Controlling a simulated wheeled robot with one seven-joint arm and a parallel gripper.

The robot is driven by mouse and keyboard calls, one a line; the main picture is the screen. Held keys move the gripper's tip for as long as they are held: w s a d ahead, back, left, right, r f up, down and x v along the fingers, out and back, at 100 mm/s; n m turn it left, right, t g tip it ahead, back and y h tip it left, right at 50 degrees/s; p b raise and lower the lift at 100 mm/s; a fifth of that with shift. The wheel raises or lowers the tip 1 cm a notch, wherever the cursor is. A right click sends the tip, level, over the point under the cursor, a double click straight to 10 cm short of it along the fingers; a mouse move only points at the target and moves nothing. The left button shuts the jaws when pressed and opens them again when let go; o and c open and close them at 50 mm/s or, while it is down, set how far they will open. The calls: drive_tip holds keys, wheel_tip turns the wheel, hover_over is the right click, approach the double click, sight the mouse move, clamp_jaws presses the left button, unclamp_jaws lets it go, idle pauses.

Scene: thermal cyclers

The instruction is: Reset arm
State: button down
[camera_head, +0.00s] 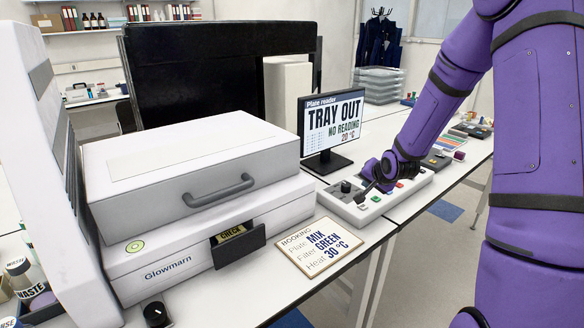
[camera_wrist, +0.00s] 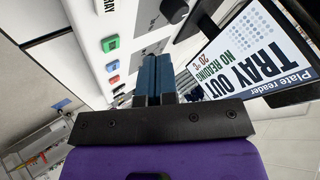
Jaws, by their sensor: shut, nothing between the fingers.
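My purple arm comes in from the right in the head view, and my gripper (camera_head: 364,191) is low over the white control panel (camera_head: 372,208). In the wrist view its blue fingers (camera_wrist: 156,64) are shut together with nothing between them. The panel (camera_wrist: 90,40) shows green, blue and red buttons and dark knobs there. I cannot tell whether the fingertips touch the panel. A white plate reader (camera_head: 190,190) marked Glowmarn stands left of the panel, with its lid down. A small tray marked CHECK (camera_head: 238,245) sticks out of its front.
A monitor (camera_head: 333,122) behind the panel reads TRAY OUT, NO READING, 20 °C. A booking card (camera_head: 318,246) reads MIX, GREEN, 30 °C. A black knob (camera_head: 156,314) sits at the front left. A tall white machine (camera_head: 50,150) stands at far left.

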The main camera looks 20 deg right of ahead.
drive_tip(key=shift+r, duration=0.1)
drive_tip(key=s+a+r+n+g+h, duration=0.1)
drive_tip(key=s+a+r+n, duration=0.2)
drive_tip(key=s+a+r, duration=0.35)
drive_tip(key=s+a+r+n+g, duration=0.1)
drive_tip(key=s+a+r+n, duration=0.15)
drive_tip(key=s+r, duration=0.7)
drive_tip(key=s+a+r+n+g, duration=0.1)
drive_tip(key=s+a+r+n, duration=0.1)
drive_tip(key=s, duration=0.7)
drive_tip(key=s+a+r+n+g+y, duration=0.1)
drive_tip(key=s+a+r+n, duration=0.1)
drive_tip(key=s+a+r, duration=0.3)
drive_tip(key=s+r, duration=0.2)
drive_tip(key=s, duration=0.2)
drive_tip(key=shift+y, duration=0.3)
